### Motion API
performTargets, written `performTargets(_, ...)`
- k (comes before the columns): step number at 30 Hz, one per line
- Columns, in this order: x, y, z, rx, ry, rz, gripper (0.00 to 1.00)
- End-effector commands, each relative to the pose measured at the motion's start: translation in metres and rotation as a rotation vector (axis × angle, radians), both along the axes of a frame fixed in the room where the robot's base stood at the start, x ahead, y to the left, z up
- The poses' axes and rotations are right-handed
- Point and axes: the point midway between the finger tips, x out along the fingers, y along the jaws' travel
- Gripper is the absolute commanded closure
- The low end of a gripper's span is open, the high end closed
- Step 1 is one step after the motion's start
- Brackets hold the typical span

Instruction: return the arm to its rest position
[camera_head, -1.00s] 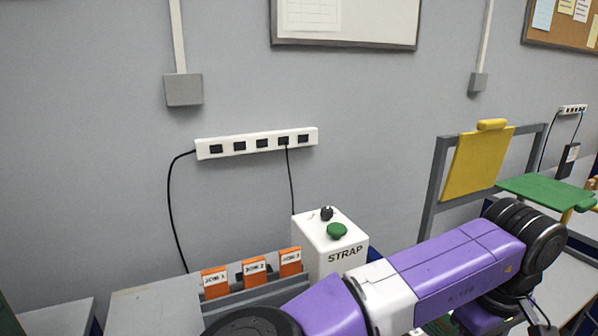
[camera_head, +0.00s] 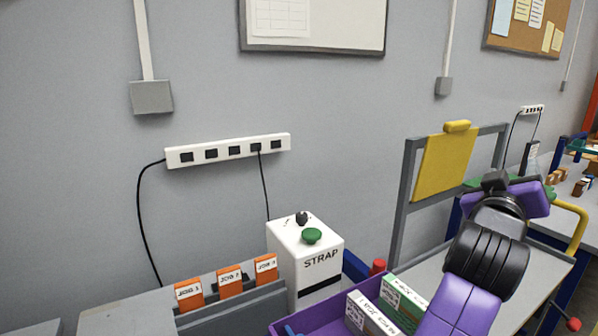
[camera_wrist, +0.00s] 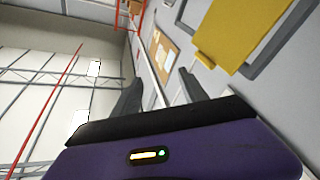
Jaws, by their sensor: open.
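My purple and black arm rises at the right of the head view, bent at a black joint, over the bench. My gripper (camera_wrist: 160,92) shows in the wrist view with its two dark fingers spread apart and nothing between them. The wrist view is tilted and looks past the fingers at the wall and ceiling. In the head view the fingers cannot be made out clearly.
A white box marked STRAP (camera_head: 303,262) with a green button stands left of my arm. Orange job cards (camera_head: 230,283) stand in a grey rack. A purple tray (camera_head: 318,311) holds boxes. A yellow panel (camera_head: 442,168) hangs in a grey frame behind my arm.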

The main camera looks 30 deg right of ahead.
Motion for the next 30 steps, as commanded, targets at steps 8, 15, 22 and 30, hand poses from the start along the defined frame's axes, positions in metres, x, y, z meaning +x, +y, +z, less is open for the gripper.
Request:
performTargets(8, 0.033, 0.079, 0.027, -0.300, -0.145, 0.298, 0.49)
performTargets(15, 0.047, 0.160, -0.006, -0.384, -0.213, 0.619, 0.49)
performTargets(22, 0.036, 0.229, -0.067, -0.319, -0.240, 0.914, 0.49)
performTargets(30, -0.010, 0.292, -0.150, -0.098, -0.244, 1.175, 0.49)
